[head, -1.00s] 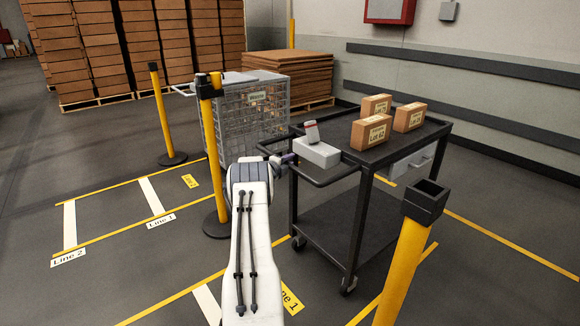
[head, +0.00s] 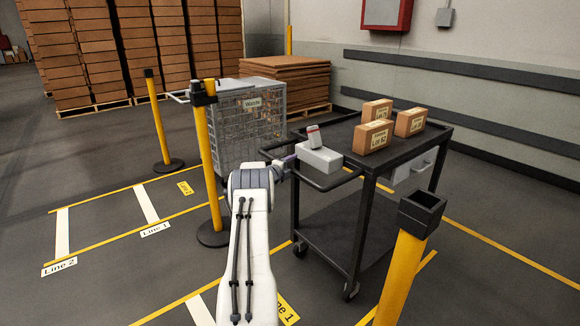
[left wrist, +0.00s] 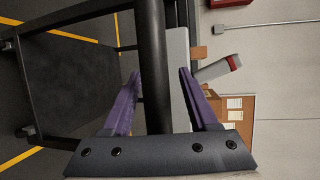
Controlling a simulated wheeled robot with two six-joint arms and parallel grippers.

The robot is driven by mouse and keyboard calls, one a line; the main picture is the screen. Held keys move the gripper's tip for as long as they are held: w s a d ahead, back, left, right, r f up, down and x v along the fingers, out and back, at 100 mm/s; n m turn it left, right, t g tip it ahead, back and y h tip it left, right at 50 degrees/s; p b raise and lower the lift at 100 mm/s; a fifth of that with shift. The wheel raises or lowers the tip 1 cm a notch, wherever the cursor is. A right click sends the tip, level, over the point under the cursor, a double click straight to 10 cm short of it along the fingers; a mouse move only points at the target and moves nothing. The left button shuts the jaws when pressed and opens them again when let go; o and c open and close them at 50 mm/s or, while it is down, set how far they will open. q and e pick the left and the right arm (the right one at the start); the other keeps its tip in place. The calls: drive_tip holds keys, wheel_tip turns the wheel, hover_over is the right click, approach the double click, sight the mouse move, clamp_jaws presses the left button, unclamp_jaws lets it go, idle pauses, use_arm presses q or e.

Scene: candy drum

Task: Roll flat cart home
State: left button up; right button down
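The black two-shelf flat cart (head: 325,228) stands right of centre on casters, its push handle (head: 322,187) facing me. My left gripper (head: 288,163) is at the left end of this handle. In the left wrist view, the purple fingers of my left gripper (left wrist: 160,76) stand apart, with the dark handle bar (left wrist: 154,45) between them. A gap shows beside the right finger, so it looks open around the bar. On the cart top are several brown boxes (head: 372,136) and a white box (head: 319,158) with a small red-and-white item (head: 314,137). My right gripper is out of view.
Yellow posts stand at front right (head: 401,275) and left (head: 208,150), with another farther left (head: 158,120). A wire cage marked Waste (head: 235,125) stands behind the cart. Yellow floor lines mark lanes at left, where the floor is open. A wall with dark rails (head: 490,80) runs behind.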

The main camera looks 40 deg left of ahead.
use_arm(q)
drive_tip(key=shift+w+d, duration=0.1)
drive_tip(key=shift+d, duration=0.1)
drive_tip(key=v, duration=1)
drive_tip(key=shift+s+p, duration=0.25)
drive_tip(key=shift+p, duration=0.05)
idle(0.3)
